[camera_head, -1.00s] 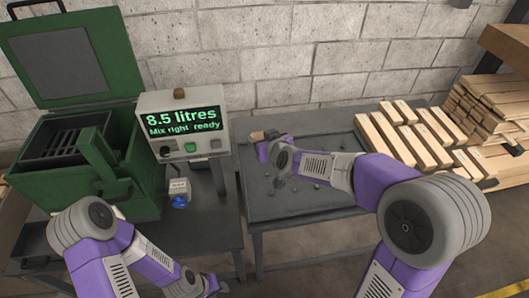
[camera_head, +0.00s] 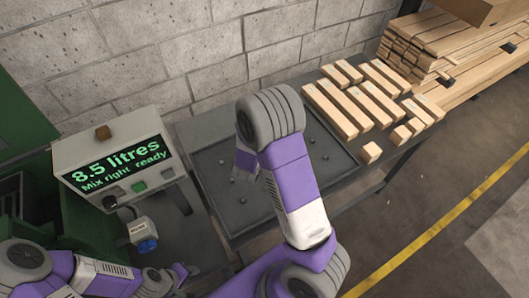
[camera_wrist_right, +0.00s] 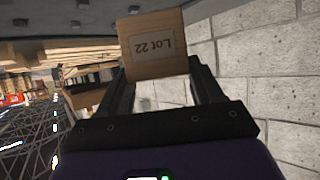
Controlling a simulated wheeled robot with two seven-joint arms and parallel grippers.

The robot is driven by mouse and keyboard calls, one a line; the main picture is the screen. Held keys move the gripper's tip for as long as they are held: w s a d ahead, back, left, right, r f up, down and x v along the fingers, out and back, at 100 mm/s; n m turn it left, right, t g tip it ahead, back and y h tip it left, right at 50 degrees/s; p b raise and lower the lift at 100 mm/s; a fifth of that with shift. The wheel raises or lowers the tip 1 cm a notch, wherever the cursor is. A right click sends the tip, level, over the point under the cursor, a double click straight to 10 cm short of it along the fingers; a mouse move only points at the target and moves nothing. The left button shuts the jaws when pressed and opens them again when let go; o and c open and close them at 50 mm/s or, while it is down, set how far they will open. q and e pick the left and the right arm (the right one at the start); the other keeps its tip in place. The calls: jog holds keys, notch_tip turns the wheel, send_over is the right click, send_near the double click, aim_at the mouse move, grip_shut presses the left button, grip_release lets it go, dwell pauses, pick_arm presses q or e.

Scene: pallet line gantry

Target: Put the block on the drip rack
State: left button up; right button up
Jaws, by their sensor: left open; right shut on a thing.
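A wooden block (camera_wrist_right: 155,42) with a "Lot 22" label, upside down in the right wrist view, is between the fingers of my right gripper (camera_wrist_right: 155,78), which is shut on it. In the head view my right arm covers most of that gripper, and I cannot make out the block there. My left gripper (camera_head: 184,272) is open and empty at the lower left, below the grey display box. A dark slatted rack (camera_head: 12,196) shows partly at the left edge, by the green tank; I cannot tell whether it is the drip rack.
The display box (camera_head: 121,160) reads "8.5 litres, Mix right ready". A small white item with a blue part (camera_head: 143,236) sits below it. A dark tray (camera_head: 222,192) with small lumps lies under my right arm. Several wooden blocks (camera_head: 370,95) lie to its right, before stacked planks.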

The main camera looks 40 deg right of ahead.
notch_tip(320, 180, down, 3)
jog(key=shift+s+f+b, duration=0.1)
jog(key=shift+s+b, duration=0.05)
jog(key=shift+b, duration=0.15)
notch_tip(320, 180, down, 4)
jog(key=shift+r+b, duration=0.25)
jog(key=shift+b, duration=0.15)
pick_arm(q)
jog(key=shift+f, duration=0.95)
pick_arm(e)
jog(key=shift+f, duration=0.25)
pick_arm(q)
jog(key=shift+s, duration=0.1)
pick_arm(e)
jog(key=shift+a, duration=0.1)
pick_arm(q)
jog(key=shift+f, duration=0.15)
pick_arm(e)
jog(key=shift+f, duration=0.15)
jog(key=o, duration=1.1)
